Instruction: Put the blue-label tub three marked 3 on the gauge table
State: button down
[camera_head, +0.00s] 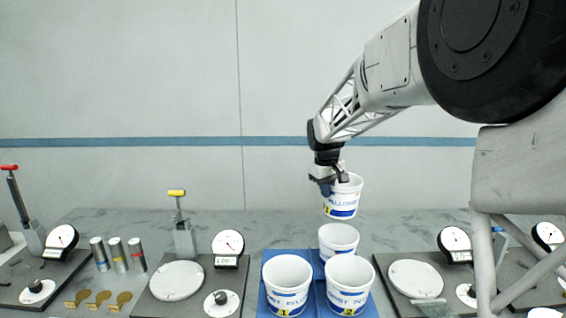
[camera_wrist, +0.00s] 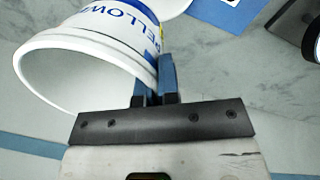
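My gripper (camera_head: 328,184) is in the air above the back of the blue tray (camera_head: 312,300). It is shut on the wall of a white tub (camera_head: 344,196) with a blue-lettered label and a small yellow tag; I cannot read its number surely. In the wrist view this tub (camera_wrist: 100,50) lies left of the fingers (camera_wrist: 154,85), its mouth towards the camera. Three more white tubs stand on the tray: one tagged 1 (camera_head: 287,284), one apparently tagged 2 (camera_head: 349,284), and one behind (camera_head: 338,240) with its tag hidden. Which station is the gauge table I cannot tell.
A station left of the tray has a round plate (camera_head: 178,280), a dial (camera_head: 228,246) and a yellow-handled lever (camera_head: 183,225). A station at the right has another plate (camera_head: 415,279) and dial (camera_head: 455,243). Several metal cylinders (camera_head: 116,254) stand at left.

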jog(key=w+d+m, duration=0.3)
jog(key=d+m, duration=0.1)
jog(key=shift+d+r, duration=0.1)
jog(key=shift+r, duration=0.25)
jog(key=w+f+m, duration=0.1)
jog(key=w+f, duration=0.4)
jog(key=f, duration=0.2)
jog(key=shift+d+f+m+g, duration=0.3)
jog(key=shift+w, duration=0.1)
jog(key=s+d+r, duration=0.1)
jog(key=s+d, duration=0.2)
jog(key=d, duration=0.5)
jog(key=shift+d, duration=0.1)
notch_tip(320, 180, down, 6)
jog(key=shift+w+f, duration=0.1)
dwell(0.4)
jog(key=shift+f, duration=1.85)
